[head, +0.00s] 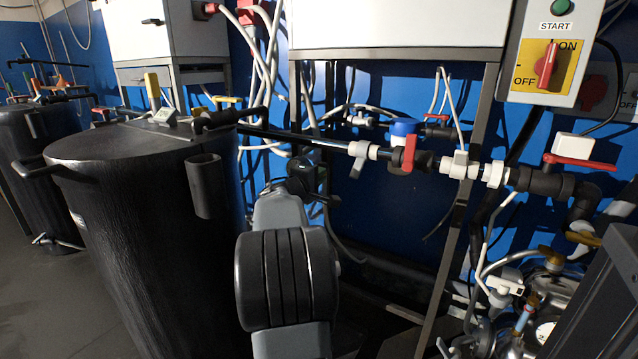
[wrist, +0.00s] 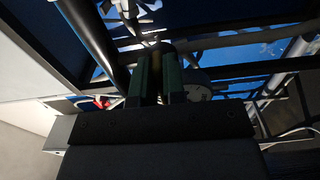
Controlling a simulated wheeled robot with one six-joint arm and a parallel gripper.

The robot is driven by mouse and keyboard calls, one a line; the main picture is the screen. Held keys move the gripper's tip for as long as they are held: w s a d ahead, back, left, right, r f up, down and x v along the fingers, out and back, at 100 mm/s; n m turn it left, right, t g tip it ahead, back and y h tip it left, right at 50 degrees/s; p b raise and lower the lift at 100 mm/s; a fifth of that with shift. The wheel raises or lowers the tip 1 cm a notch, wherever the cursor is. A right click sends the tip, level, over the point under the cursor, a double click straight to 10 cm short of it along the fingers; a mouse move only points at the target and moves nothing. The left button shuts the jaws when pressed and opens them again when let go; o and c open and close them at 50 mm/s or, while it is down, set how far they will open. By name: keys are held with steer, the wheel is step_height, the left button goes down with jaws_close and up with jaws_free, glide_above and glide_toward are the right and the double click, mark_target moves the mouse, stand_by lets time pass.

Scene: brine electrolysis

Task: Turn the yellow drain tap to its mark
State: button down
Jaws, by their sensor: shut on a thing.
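My gripper shows in the wrist view (wrist: 157,62), with both dark green fingers close together. It is shut on a shaded olive-brown part (wrist: 160,45) at the fingertips. This part may be the yellow drain tap, but its shape and any mark are too dark to make out. In the head view my arm reaches away under the pipe run, and its far end hides what it holds. A yellow lever (head: 152,85) stands upright on the black tank, apart from my arm. A yellow-brown handle (head: 585,238) shows at the far right.
The large black tank (head: 130,210) stands left of my arm. A pipe with a red-handled valve (head: 409,153) crosses above and right of it. A metal frame leg (head: 458,215) stands to the right. Hoses and fittings (head: 510,285) crowd the lower right.

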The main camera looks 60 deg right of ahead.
steer(key=shift+f, duration=0.2)
steer(key=c, duration=1.2)
jaws_free()
steer(key=shift+r, duration=0.15)
steer(key=a+p, duration=0.2)
steer(key=a, duration=1.2)
steer(key=shift+p, duration=0.3)
steer(key=s+a+r+t+y+p, duration=0.1)
steer(key=a+r+y+p, duration=0.5)
steer(key=a+p, duration=0.5)
steer(key=s+a+r+t+y+p, duration=0.1)
steer(key=a+r+y+p, duration=0.5)
steer(key=a+r+p, duration=0.4)
steer(key=s+a+r+t+y+p, duration=0.1)
steer(key=a+r+y+p, duration=0.5)
steer(key=a+p, duration=0.8)
steer(key=r+p, duration=0.1)
steer(key=p, duration=0.3)
steer(key=shift+s+r+t+p, duration=0.3)
steer(key=shift+s+r+p, duration=0.05)
steer(key=shift+s+r, duration=0.05)
